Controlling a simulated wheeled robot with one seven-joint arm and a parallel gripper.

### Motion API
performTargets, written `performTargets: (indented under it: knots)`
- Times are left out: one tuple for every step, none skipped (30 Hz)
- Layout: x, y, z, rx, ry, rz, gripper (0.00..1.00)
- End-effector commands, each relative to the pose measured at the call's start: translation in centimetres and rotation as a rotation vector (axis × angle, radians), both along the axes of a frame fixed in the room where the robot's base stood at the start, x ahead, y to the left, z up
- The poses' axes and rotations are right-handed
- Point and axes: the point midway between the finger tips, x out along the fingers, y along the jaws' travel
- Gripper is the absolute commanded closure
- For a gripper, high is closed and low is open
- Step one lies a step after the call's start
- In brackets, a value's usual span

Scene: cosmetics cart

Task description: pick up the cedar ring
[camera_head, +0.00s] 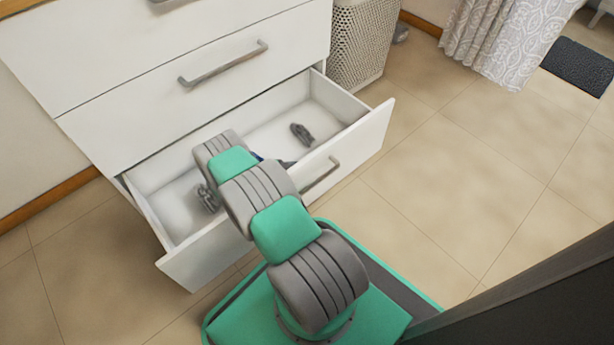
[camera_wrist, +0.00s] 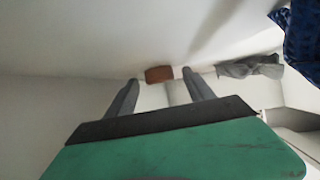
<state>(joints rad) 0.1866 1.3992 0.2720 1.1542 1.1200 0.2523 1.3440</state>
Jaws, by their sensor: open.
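A small reddish-brown piece (camera_wrist: 158,74), likely the cedar ring, shows in the wrist view inside the white drawer (camera_head: 272,128). It looks like a short block from this side, and no hole is visible. My gripper (camera_wrist: 160,77) is open, its two grey fingers reaching into the drawer. The brown piece appears between the fingertips in the picture. I cannot tell whether it lies between them or just beyond, and no contact is clear. In the head view my arm covers the middle of the drawer and hides the brown piece.
Grey crumpled items lie in the drawer at right (camera_head: 301,133) and left (camera_head: 208,197). A grey item (camera_wrist: 250,67) and a dark blue patterned thing (camera_wrist: 302,40) are at right in the wrist view. Drawer walls surround my gripper. A woven basket (camera_head: 362,40) stands beside the cabinet.

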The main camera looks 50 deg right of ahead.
Motion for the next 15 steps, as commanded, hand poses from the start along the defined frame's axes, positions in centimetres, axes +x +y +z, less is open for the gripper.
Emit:
performTargets:
  knots:
    - [0.03,-0.05,0.03,0.000,0.000,0.001,0.38]
    - [0.04,-0.04,0.07,0.000,0.000,0.001,0.38]
    - [0.03,-0.02,0.08,0.000,0.000,0.001,0.38]
    - [0.04,-0.01,0.08,0.000,0.000,0.001,0.38]
    - [0.04,0.00,0.09,0.000,0.000,0.001,0.38]
    - [0.04,0.00,0.09,0.001,-0.001,0.001,0.41]
    - [0.04,0.00,0.08,0.001,-0.001,0.001,0.44]
    - [0.05,0.01,0.08,0.001,-0.001,0.001,0.46]
    - [0.05,0.01,0.08,0.001,-0.001,0.001,0.50]
    - [0.05,0.02,0.07,0.001,-0.001,0.001,0.52]
    - [0.05,0.02,0.08,0.001,-0.001,0.001,0.54]
    - [0.05,0.02,0.08,0.001,0.000,0.001,0.58]
    - [0.05,0.02,0.08,0.001,0.000,0.001,0.60]
    - [0.04,0.03,0.08,0.001,0.001,0.000,0.63]
    - [0.04,0.03,0.07,0.001,0.001,0.000,0.66]
